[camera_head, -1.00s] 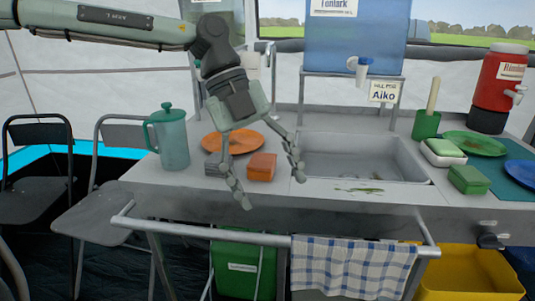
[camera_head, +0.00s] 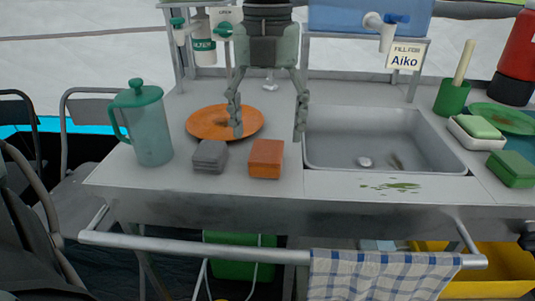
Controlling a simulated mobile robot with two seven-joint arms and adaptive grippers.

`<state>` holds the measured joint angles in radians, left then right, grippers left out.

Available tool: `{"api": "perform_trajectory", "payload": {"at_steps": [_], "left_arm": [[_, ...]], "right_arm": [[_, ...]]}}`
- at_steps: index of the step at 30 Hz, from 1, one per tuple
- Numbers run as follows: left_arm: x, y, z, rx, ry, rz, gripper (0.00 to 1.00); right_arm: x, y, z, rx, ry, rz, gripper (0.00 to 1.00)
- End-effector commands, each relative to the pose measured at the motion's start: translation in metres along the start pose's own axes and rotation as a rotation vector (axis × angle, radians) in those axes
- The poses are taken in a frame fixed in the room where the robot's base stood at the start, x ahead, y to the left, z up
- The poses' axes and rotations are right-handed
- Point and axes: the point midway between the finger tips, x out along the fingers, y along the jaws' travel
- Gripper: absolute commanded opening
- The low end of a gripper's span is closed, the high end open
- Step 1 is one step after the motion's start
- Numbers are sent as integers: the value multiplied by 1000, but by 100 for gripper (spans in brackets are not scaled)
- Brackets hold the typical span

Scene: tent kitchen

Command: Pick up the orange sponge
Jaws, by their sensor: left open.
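The orange sponge (camera_head: 266,159) is a small block lying on the grey counter (camera_head: 225,190), left of the sink. A grey sponge-like block (camera_head: 210,157) lies just left of it, with a small gap between them. My left gripper (camera_head: 268,134) comes down from the top of the view with its fingers spread wide. It is open and empty. Its fingertips look to be above and behind the orange sponge, apart from it. My right gripper is not in view.
An orange plate (camera_head: 224,122) lies behind the blocks, and a green pitcher (camera_head: 149,128) stands at left. The sink (camera_head: 380,150) is at right. A green sponge (camera_head: 511,168) and a soap dish (camera_head: 477,131) lie farther right. A rail with a checked towel (camera_head: 380,275) runs along the front.

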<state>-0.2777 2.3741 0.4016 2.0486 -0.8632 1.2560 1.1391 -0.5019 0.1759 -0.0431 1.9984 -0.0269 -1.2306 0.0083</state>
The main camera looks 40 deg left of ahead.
Motion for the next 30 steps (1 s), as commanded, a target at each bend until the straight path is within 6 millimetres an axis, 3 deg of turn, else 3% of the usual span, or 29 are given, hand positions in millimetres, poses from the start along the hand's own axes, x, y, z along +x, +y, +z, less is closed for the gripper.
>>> {"api": "perform_trajectory", "payload": {"at_steps": [10,20,30], "left_arm": [[48,2,7,0,4,0,72],[56,2,7,-1,0,-2,72],[56,2,8,-1,0,-2,33]], "right_arm": [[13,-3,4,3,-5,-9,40],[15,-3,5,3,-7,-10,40],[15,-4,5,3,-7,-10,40]]}}
